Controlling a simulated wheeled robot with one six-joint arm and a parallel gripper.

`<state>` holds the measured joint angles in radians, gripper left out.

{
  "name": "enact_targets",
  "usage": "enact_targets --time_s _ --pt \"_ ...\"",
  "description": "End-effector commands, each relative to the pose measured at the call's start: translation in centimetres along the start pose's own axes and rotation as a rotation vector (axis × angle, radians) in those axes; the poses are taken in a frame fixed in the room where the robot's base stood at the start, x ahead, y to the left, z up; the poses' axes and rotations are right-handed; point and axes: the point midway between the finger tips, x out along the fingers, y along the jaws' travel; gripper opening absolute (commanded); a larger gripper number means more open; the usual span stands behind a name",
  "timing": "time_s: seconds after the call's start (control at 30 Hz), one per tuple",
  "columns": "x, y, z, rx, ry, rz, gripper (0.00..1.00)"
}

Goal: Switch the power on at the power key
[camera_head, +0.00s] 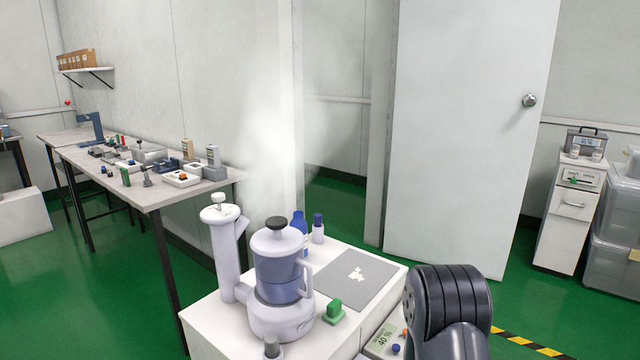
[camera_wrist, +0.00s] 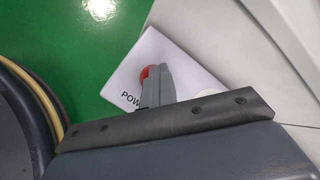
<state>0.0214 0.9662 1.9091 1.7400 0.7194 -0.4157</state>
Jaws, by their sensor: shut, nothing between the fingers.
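In the wrist view a white panel (camera_wrist: 185,68) carries dark lettering that starts "POW"; the rest is covered. A red round part (camera_wrist: 145,74), which looks like the power key, sits on the panel just above the lettering. My gripper (camera_wrist: 160,70) is shut and empty. Its grey fingers overlap the right side of the red part in the picture and hide some of it. I cannot tell whether they touch it. A pale round part (camera_wrist: 207,93) shows partly behind the dark bracket. In the head view my arm hides this area, and the gripper is not visible.
In the head view a white cabinet (camera_head: 215,325) bears a blender-like machine (camera_head: 280,275), a green block (camera_head: 333,312), bottles (camera_head: 318,229) and a grey mat (camera_head: 340,278). Green floor is open behind.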

Motion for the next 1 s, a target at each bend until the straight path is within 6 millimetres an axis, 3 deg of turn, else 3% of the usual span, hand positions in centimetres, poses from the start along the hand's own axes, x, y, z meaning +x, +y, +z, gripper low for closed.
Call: enact_targets --time_s 1.0 --pt "0.81 0.9 -0.61 0.003 0.004 0.01 0.0"
